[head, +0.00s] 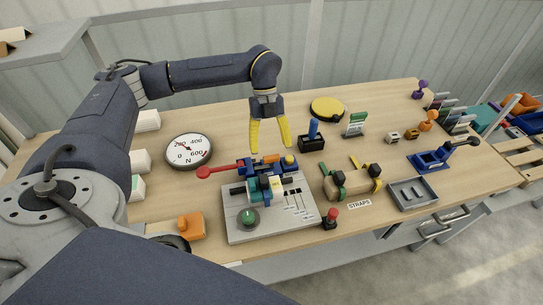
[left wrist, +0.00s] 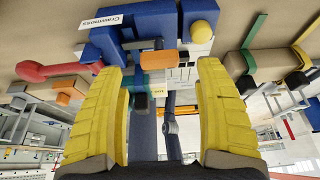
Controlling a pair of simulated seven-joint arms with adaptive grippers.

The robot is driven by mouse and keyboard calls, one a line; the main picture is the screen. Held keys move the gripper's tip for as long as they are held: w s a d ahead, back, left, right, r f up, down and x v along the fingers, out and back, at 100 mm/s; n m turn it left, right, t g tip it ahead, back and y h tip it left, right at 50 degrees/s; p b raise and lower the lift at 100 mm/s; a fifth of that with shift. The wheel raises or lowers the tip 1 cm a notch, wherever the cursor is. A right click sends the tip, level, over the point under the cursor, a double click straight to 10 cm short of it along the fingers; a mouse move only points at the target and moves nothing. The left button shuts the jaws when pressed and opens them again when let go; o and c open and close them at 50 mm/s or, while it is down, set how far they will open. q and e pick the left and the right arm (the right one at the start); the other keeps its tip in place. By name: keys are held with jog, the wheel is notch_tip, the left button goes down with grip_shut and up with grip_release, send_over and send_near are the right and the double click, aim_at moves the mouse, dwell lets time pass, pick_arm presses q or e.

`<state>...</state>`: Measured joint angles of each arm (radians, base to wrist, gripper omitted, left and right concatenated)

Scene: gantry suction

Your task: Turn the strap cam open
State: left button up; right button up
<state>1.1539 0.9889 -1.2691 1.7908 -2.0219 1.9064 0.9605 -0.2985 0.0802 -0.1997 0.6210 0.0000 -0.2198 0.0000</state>
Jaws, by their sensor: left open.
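A grey plate fixture (head: 236,226) lies on the bench, with a blue clamp body across its back. A red-knobbed lever (head: 205,172) sticks out to its left; its red knob also shows in the left wrist view (left wrist: 30,70). An orange piece (left wrist: 160,61) sits on the blue labelled body (left wrist: 152,22), beside a yellow round knob (left wrist: 204,31). I cannot tell which part is the strap cam. My left gripper (head: 270,148) points down, open and empty, just above and behind the fixture; its yellow fingers are spread in the left wrist view (left wrist: 160,68). My right gripper is not in view.
A dial gauge (head: 189,151) lies left of the fixture. A brown strapped block (head: 350,181) stands right, by a STRAPS label (head: 359,204). A blue-handled tool in a black holder (head: 312,142) is close right of my gripper. A grey tray (head: 413,194) sits front right.

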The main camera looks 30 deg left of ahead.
aim_at(271, 156)
pick_arm(q)
jog(key=shift+x, duration=2.1)
jog(key=c, duration=1.2)
